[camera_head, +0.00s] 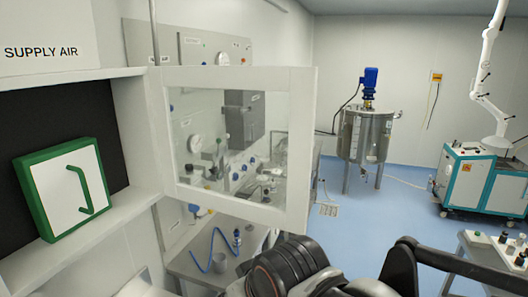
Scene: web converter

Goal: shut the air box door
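The air box (125,140) is the white box on the left under the label "SUPPLY AIR". Its front is open, showing a dark interior. The air box door (302,150) is a white frame with a clear window. It stands swung open, out to the right from the box's right edge, and lab equipment shows through its window. I cannot make out my gripper's fingertips.
A green-framed panel (68,188) with a green handle leans inside the box. A bench (200,272) with a blue hose is below the door. A steel tank (366,135), a teal-and-white cart (476,178) and a small table (485,250) stand right. Blue floor between is clear.

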